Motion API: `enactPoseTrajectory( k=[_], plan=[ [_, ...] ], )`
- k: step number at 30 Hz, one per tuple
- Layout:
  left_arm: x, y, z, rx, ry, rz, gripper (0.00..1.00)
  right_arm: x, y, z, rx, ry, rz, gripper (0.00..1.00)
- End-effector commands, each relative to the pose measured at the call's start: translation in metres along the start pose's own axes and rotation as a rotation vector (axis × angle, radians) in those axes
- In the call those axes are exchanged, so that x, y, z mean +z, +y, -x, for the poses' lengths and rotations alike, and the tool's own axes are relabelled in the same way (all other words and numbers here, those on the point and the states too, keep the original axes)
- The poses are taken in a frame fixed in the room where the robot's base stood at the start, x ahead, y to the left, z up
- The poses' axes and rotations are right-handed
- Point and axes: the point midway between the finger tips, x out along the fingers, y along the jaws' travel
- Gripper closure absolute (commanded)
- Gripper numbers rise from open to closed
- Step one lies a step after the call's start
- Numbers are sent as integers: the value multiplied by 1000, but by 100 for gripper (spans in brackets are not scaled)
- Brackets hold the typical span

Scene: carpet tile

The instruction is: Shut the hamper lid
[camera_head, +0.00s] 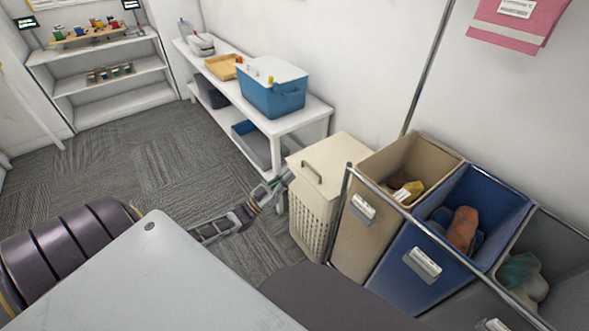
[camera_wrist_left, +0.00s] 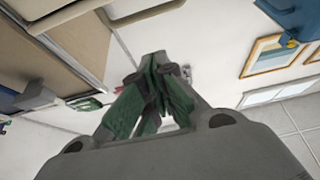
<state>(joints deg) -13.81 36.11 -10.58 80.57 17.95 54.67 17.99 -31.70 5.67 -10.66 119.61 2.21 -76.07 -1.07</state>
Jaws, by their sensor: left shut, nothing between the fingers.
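The cream hamper (camera_head: 307,222) with slatted sides stands right of the white bench. Its lid (camera_head: 335,160), with a dark handle (camera_head: 311,172), appears to lie flat across the top; no open gap shows. My left gripper (camera_head: 286,178) is beside the hamper's upper left edge, just below lid height. Whether it touches the hamper cannot be told. In the left wrist view my left gripper (camera_wrist_left: 160,68) has its green-padded fingers together with nothing between them. My right gripper does not show.
A beige bin (camera_head: 380,165) and a blue bin (camera_head: 460,205), both holding cloth, stand right of the hamper behind a metal rail (camera_head: 430,232). The white bench (camera_head: 300,118) carries a blue box (camera_head: 272,97). Carpet left of the bench is clear.

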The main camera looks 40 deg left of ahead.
Motion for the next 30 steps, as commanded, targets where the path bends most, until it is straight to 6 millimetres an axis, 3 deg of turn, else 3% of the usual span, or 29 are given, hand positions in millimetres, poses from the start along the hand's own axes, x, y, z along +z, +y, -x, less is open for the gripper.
enactPoseTrajectory(
  k=[9, 30],
  plan=[
    [2, 0, 22, -1, 0, 0, 100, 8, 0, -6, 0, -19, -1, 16],
    [2, 0, 22, 0, 1, -13, 100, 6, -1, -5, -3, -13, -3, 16]
  ],
)
